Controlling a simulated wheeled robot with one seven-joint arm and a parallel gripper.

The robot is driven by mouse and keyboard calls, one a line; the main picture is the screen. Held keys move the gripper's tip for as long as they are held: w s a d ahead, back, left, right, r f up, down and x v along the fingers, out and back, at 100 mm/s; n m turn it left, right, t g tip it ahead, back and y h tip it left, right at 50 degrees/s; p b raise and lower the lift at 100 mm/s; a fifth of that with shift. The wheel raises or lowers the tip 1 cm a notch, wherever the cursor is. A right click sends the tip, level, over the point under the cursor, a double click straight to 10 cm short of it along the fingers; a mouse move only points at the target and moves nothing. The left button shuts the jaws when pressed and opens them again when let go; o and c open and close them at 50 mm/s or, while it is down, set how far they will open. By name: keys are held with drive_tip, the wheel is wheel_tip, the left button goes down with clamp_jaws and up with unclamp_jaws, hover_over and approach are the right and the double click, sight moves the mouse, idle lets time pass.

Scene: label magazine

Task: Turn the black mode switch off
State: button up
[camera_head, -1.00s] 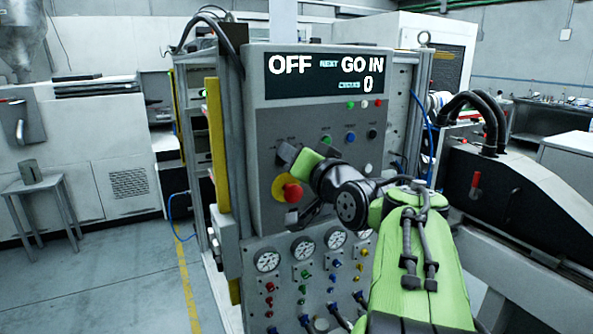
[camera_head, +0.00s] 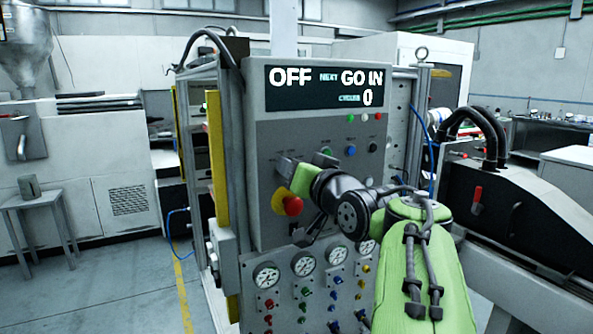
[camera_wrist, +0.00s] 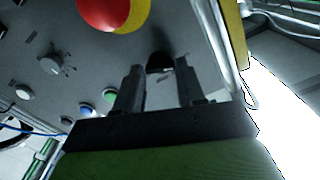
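The black mode switch (camera_wrist: 160,62) shows in the wrist view as a small dark knob on the grey panel, between and just beyond my fingertips. My gripper (camera_wrist: 158,68) has its two fingers apart, one on each side of the knob; I cannot tell whether they touch it. In the head view my gripper (camera_head: 284,166) is at the left part of the panel, above the red button, and it hides the switch there. The display (camera_head: 325,82) reads "OFF", "NEXT GO IN" and "CYCLES 0".
A red button (camera_head: 293,205) on a yellow disc sits just below my gripper. Blue, green and other small buttons (camera_head: 351,150) are to its right. Gauges (camera_head: 266,275) and coloured valves line the lower panel. A yellow post (camera_head: 217,150) stands at the panel's left edge.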

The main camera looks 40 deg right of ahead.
drive_tip(key=o, duration=0.4)
drive_tip(key=shift+c, duration=0.2)
drive_tip(key=v, duration=1.5)
drive_tip(key=shift+s+p, duration=0.35)
drive_tip(key=shift+a, duration=0.15)
